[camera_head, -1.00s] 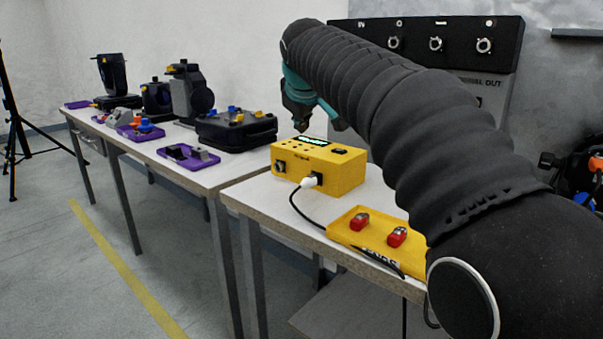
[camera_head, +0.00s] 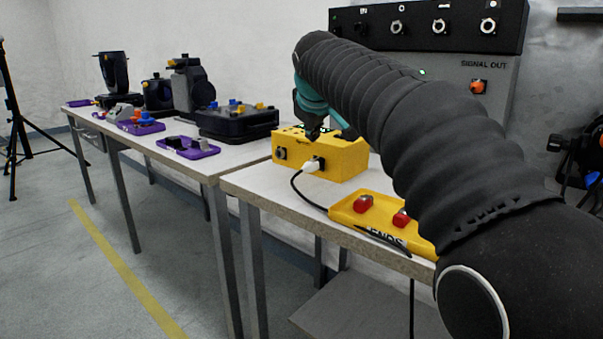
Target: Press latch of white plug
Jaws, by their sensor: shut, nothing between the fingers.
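The white plug (camera_head: 311,166) sits in the front face of the yellow box (camera_head: 342,162) on the near table. A black cable (camera_head: 296,186) runs from it down towards the table. The plug's latch is too small to make out. My gripper (camera_head: 313,136) is shut and empty, its dark tip pointing down, just above the plug in the picture and in front of the box's upper front edge. I cannot tell whether it touches the plug or box. My gripper and arm hide part of the box's top.
A yellow tray (camera_head: 346,215) with red connectors (camera_head: 363,203) lies at the near table's front edge. A grey panel (camera_head: 503,104) with sockets stands behind. The left table holds a black case (camera_head: 237,127) and purple trays (camera_head: 188,152).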

